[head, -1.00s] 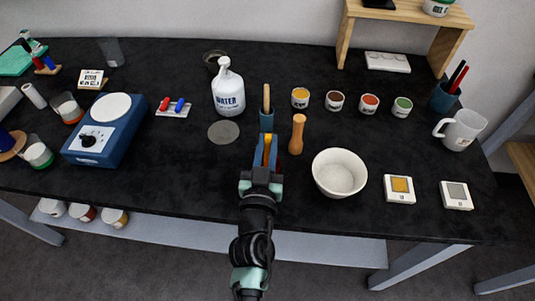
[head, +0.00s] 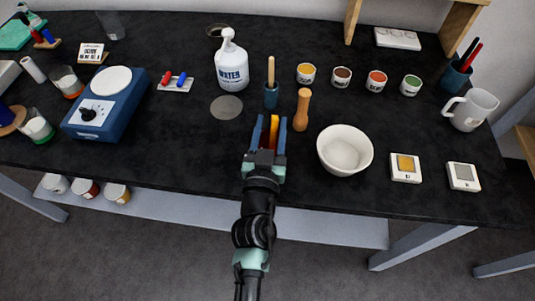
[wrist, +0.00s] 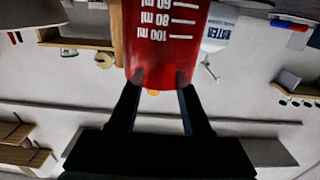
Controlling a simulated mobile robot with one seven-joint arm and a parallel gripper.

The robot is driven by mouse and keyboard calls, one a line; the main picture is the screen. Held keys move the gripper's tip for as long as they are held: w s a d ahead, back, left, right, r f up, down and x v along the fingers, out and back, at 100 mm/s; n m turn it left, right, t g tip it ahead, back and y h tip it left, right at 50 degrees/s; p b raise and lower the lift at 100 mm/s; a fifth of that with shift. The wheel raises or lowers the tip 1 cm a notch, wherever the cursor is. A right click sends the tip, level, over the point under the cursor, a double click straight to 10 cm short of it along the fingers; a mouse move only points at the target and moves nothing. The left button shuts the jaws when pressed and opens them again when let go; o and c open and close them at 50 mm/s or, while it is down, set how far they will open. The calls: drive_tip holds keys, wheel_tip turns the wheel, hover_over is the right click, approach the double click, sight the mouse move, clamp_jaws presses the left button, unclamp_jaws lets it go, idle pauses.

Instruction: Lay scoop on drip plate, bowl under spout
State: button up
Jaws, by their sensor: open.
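My gripper (head: 272,120) is open, its blue fingers pointing away over the table just in front of a blue cup (head: 271,97). An orange strip shows between the fingers; I cannot tell what it is. A wooden handle (head: 271,70) stands in the cup; its lower end is hidden, so I cannot tell whether it is the scoop. A grey disc (head: 226,107), perhaps the drip plate, lies before the white WATER bottle (head: 232,68) with its spout. The white bowl (head: 345,150) is right of my gripper.
A wooden pestle (head: 303,110) stands close right of the gripper. Several small pots (head: 342,76) are behind it. Two small square boxes (head: 405,167) and a white mug (head: 473,108) are at right. A blue hotplate (head: 104,105) is left.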

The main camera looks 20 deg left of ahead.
drive_tip(key=b+v, duration=0.1)
drive_tip(key=v, duration=1.1)
drive_tip(key=shift+d+b, duration=0.25)
drive_tip(key=shift+b, duration=0.05)
drive_tip(key=shift+s, duration=0.1)
